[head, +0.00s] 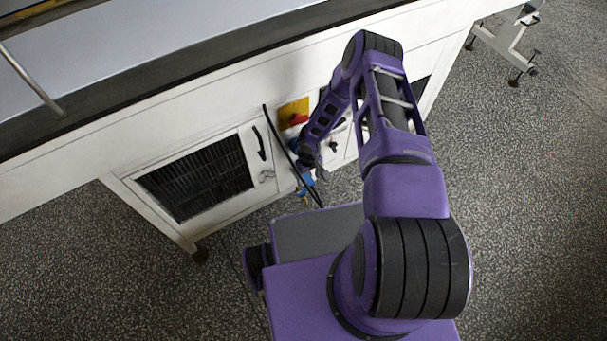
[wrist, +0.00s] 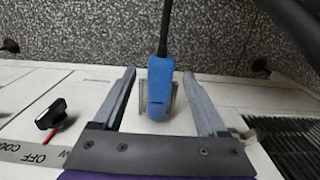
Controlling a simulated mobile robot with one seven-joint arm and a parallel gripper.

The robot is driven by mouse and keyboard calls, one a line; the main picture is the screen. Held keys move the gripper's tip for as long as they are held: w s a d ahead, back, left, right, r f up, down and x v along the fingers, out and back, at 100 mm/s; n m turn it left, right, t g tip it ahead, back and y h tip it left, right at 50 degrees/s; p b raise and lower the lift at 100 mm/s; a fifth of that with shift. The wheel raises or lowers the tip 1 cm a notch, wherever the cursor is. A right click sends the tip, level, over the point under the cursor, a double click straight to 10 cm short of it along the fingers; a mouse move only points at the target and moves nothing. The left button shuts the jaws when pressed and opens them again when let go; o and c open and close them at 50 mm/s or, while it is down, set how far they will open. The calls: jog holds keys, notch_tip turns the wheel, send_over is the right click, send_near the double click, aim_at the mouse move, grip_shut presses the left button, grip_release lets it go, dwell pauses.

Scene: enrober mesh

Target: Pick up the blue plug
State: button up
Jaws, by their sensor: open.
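The blue plug (wrist: 160,82) shows in the wrist view, with a dark cable running from its far end. It sits at a grey metal bracket or socket on the white cabinet front. My gripper (wrist: 158,78) is open, with one finger on each side of the plug and a gap visible on both sides. In the head view, a small part of the blue plug (head: 307,180) shows just below my gripper (head: 308,168), low on the cabinet front. My gripper hides much of it there.
The white cabinet (head: 125,183) has a dark vent grille (head: 197,177) and a black door handle (head: 259,143). A black cable (head: 279,140) hangs beside my gripper. A red switch on a yellow plate (head: 294,114) is above. A black knob (wrist: 50,114) is nearby. Speckled floor (head: 530,220) is open at right.

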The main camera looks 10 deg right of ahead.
jog(key=shift+f, duration=0.7)
grip_shut()
